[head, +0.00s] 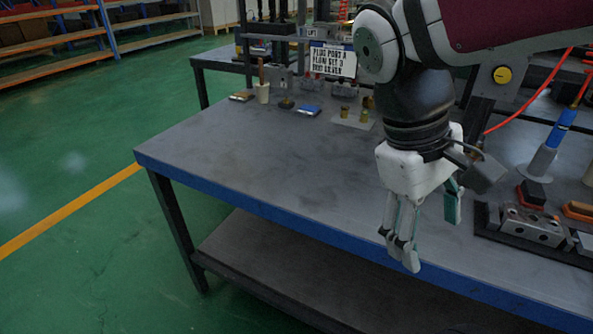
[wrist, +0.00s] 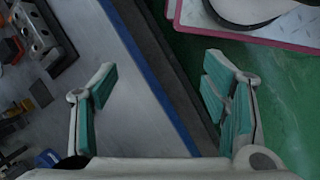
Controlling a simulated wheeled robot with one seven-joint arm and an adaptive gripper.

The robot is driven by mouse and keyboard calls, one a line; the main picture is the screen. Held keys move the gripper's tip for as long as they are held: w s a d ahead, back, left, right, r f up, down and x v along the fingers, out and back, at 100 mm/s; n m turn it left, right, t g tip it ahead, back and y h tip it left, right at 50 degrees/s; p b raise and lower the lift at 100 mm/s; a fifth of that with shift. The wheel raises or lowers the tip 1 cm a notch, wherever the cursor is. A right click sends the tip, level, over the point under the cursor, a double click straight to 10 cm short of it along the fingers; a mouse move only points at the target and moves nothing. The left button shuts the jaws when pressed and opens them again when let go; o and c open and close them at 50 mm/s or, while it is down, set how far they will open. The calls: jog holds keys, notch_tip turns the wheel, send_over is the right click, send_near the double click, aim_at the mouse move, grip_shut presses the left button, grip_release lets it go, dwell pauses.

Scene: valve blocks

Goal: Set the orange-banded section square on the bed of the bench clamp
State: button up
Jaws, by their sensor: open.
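My gripper (head: 428,232) is open and empty over the front edge of the bench. In the wrist view its teal-padded fingers (wrist: 168,98) are spread apart, with the bench edge and floor between them. A steel block with round holes (head: 533,227) sits in a dark tray at the right, to the right of my gripper; it also shows in the wrist view (wrist: 40,30). An orange-edged piece (head: 580,209) lies beside it at the picture's right edge, partly cut off. I cannot tell whether either is the orange-banded section. I cannot make out the bench clamp for certain.
A black-and-red piece (head: 531,194) and a grey cone with a blue upright (head: 545,157) stand behind the block. Small parts, a brush (head: 262,84) and a printed sign (head: 333,62) line the back. The bench's left and middle (head: 270,150) are clear.

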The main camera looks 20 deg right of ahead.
jog(key=s+a+m+t+y, duration=0.1)
jog(key=s+a+t+y, duration=0.2)
jog(key=a, duration=0.5)
jog(key=shift+s+a+f, duration=0.25)
jog(key=shift+s+f, duration=0.05)
jog(key=shift+f, duration=0.1)
notch_tip(320, 180, up, 21)
jog(key=t+p, duration=0.3)
jog(key=p, duration=1.6)
jog(key=shift+a+f+t, duration=0.15)
jog(key=shift+a+t, duration=0.05)
jog(key=shift+t, duration=0.2)
